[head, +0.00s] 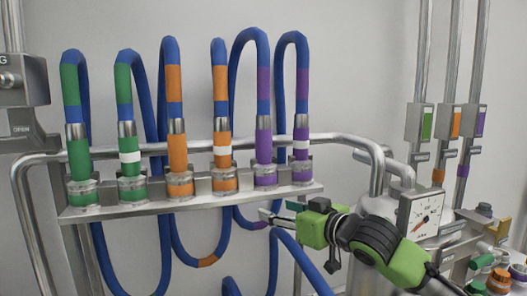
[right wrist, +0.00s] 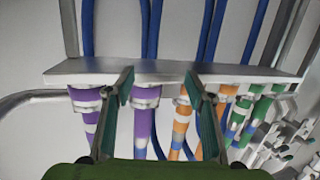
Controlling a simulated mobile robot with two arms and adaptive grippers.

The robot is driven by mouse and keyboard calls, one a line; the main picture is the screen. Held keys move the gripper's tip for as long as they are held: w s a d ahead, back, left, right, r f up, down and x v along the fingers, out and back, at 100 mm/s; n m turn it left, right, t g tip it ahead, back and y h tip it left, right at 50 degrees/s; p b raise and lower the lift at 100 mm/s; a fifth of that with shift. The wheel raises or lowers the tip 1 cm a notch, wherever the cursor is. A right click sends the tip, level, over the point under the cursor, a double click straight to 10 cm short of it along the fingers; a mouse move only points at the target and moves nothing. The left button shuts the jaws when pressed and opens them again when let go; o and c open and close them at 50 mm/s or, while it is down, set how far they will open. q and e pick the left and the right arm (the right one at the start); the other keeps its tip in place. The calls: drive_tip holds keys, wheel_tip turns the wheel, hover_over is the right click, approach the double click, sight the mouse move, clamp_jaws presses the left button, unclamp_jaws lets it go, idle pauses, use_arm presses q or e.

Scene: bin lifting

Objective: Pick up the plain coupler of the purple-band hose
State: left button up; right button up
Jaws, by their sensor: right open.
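The plain purple coupler (head: 264,145) stands upright in the rail, fifth from the left, with a purple-banded blue hose looping from its top. The white-ringed purple coupler (head: 302,148) stands just right of it. My right gripper (head: 272,212) is open and empty, reaching in from the right, just below the rail in the head view. In the right wrist view, which looks upside down, the plain purple coupler (right wrist: 144,118) appears between the two spread fingers (right wrist: 159,78), nearer the left one. The white-ringed purple coupler (right wrist: 87,100) lies outside the left finger. No contact is visible. My left gripper is not in view.
The metal rail (head: 150,207) also holds an orange pair (head: 178,155) and a green pair (head: 79,160) of couplers. A bent pipe (head: 335,137) runs behind them. A dial gauge (head: 424,213) and fittings crowd the right. Blue hoses hang below the rail.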

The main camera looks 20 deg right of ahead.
drive_tip(key=t, duration=0.2)
approach(268, 147)
drive_tip(key=s+d, duration=0.1)
drive_tip(key=p+x, duration=0.3)
drive_tip(key=x, duration=0.5)
drive_tip(key=shift+a+f+p, duration=0.15)
drive_tip(key=shift+p, duration=0.2)
drive_tip(key=shift+w+a, duration=0.1)
drive_tip(key=shift+w, duration=0.15)
drive_tip(key=p+x, duration=0.3)
drive_tip(key=x, duration=0.1)
drive_tip(key=shift+w+a+r, duration=0.15)
drive_tip(key=shift+r, duration=0.05)
drive_tip(key=shift+w+a+f, duration=0.1)
drive_tip(key=shift+w+f, duration=0.05)
drive_tip(key=shift+w, duration=0.1)
drive_tip(key=shift+s, duration=0.1)
drive_tip(key=shift+c, duration=1.2)
clamp_jaws()
